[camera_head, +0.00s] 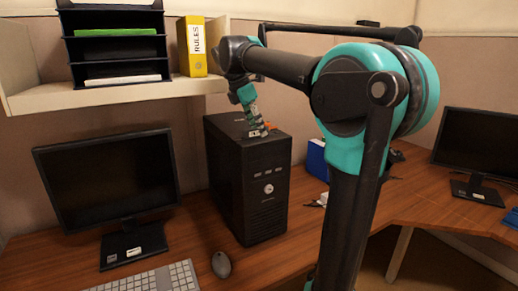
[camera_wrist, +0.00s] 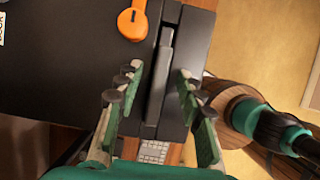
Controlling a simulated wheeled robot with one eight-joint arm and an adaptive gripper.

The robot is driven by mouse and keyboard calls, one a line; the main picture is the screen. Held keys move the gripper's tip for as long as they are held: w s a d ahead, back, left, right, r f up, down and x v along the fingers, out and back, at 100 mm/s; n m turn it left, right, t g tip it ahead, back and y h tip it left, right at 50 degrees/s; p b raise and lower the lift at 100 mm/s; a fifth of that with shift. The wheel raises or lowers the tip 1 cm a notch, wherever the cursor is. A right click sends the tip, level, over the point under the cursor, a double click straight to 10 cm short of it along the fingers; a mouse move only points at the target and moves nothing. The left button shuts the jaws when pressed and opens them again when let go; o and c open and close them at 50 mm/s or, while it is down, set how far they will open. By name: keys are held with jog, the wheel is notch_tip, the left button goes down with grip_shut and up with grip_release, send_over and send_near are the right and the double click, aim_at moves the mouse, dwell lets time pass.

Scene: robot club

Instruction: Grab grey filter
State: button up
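My gripper (camera_wrist: 159,76) is open, with its two green fingers spread wide apart in the wrist view. In the head view my gripper (camera_head: 256,116) points down at the top of the black computer tower (camera_head: 266,190). A long dark grey piece (camera_wrist: 163,78) lies between the fingers in the wrist view, on or just above the tower's top. It may be the grey filter, but I cannot tell for sure. No contact between the fingers and this piece shows. In the head view the gripper hides most of what lies on the tower.
An orange item (camera_wrist: 131,21) lies on the tower top near the fingers. A shelf (camera_head: 110,95) with a yellow binder (camera_head: 193,47) is above left. A monitor (camera_head: 108,175), keyboard (camera_head: 150,281) and mouse (camera_head: 221,265) are on the desk. A blue box (camera_head: 317,158) stands right of the tower.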

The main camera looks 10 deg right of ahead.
jog(key=shift+c, duration=0.3)
grip_shut()
